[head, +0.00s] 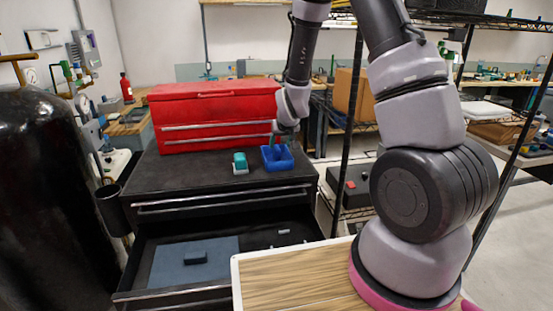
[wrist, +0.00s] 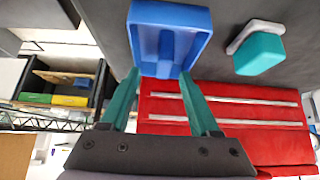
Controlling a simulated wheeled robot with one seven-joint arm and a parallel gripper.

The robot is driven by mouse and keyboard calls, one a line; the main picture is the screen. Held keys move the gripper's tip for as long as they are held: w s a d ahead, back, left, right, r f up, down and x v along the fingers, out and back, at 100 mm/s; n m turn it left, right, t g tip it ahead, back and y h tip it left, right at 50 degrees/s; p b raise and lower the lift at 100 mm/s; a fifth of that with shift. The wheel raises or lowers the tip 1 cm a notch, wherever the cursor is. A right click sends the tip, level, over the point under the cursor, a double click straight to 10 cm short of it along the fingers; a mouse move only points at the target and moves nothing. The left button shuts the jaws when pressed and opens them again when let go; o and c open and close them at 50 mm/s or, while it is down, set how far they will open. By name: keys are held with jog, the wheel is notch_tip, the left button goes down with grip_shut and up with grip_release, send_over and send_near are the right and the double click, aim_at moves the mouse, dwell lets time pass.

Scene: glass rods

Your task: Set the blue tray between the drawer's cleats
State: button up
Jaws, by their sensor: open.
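The blue tray (head: 288,165) sits on the black cabinet top near its right edge. In the wrist view the tray (wrist: 204,20) shows a raised bar along its middle. My gripper (head: 279,149) is over the tray. In the wrist view its two teal fingers (wrist: 160,75) are spread, with tips at the tray's near edge and nothing clearly held between them. The drawer (head: 262,237) below is pulled open.
A teal block on a white base (head: 240,163) stands just left of the tray. A red toolbox (head: 215,112) stands behind on the cabinet top (head: 185,178). A wood-topped surface (head: 290,280) lies front right of the drawer. A black shelf post (head: 350,120) rises to the right.

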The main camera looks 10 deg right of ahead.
aim_at(277, 149)
jog(key=x, duration=0.7)
jog(key=shift+a, duration=0.35)
grip_shut()
jog(key=shift+r, duration=0.1)
dwell(1.0)
